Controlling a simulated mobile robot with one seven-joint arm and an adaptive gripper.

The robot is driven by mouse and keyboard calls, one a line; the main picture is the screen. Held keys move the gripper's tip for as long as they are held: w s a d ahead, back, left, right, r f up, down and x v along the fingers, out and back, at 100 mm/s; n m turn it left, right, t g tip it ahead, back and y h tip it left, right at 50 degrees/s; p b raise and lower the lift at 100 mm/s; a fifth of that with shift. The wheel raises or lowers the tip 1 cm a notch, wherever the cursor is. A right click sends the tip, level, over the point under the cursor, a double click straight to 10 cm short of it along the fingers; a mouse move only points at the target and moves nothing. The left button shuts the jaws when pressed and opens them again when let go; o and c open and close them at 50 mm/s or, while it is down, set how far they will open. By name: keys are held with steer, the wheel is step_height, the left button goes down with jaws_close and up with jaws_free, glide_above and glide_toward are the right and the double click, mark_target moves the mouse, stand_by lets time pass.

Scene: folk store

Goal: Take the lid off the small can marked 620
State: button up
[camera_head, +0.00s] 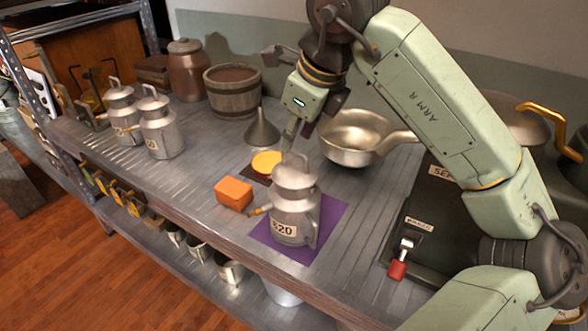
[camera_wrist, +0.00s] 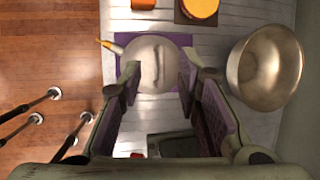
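The small grey metal can (camera_head: 292,222) marked 620 stands upright on a purple mat (camera_head: 328,217). Its domed lid (camera_head: 296,172) with a loop handle on top sits on the can. A small spout with a wooden tip points left from the can's side. My gripper (camera_head: 284,97) is in the air above and behind the can. In the wrist view my gripper (camera_wrist: 161,78) is open and empty, its two fingers spread wide. The lid (camera_wrist: 158,62) and its handle show from above between and beyond the fingertips, with no contact visible.
An orange block (camera_head: 233,193) and a yellow disc (camera_head: 267,161) lie near the can. A metal pan (camera_head: 352,137) and a funnel (camera_head: 262,130) stand behind. Two larger lidded cans (camera_head: 160,130) stand left. A dark scale with a red-tipped lever (camera_head: 398,268) is right.

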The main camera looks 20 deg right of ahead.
mark_target(295, 165)
steer(key=p+x, duration=0.1)
steer(key=x, duration=0.3)
steer(key=shift+w+f, duration=0.2)
steer(key=shift+f, duration=0.2)
steer(key=shift+c, duration=0.5)
jaws_close()
